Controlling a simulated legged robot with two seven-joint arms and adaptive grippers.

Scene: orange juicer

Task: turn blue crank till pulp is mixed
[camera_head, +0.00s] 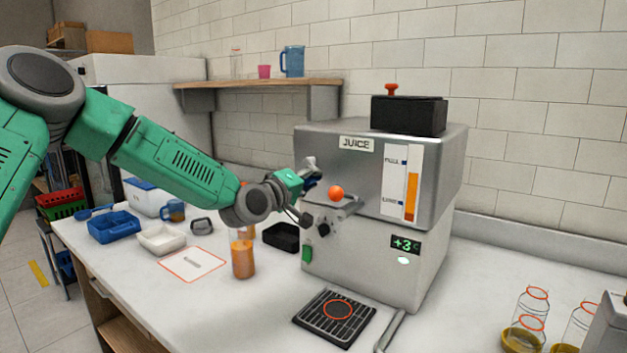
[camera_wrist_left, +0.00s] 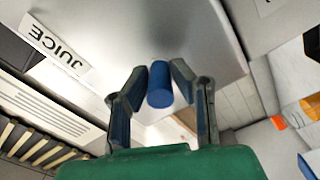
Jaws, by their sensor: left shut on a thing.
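The steel juicer (camera_head: 372,210) with a JUICE label stands on the white counter. My left gripper (camera_head: 312,190) reaches its left side in the head view. The head view hides most of the crank behind the gripper. An orange ball-shaped part (camera_head: 336,193) sits on the juicer's front. A gauge (camera_head: 402,183) on the front shows an orange column. My right gripper is not in view.
A black drip grate (camera_head: 335,317) lies before the juicer. A glass of orange liquid (camera_head: 243,258), a black tray (camera_head: 281,236) and a blue bin (camera_head: 114,227) stand to the left. Jars (camera_head: 525,318) stand at lower right.

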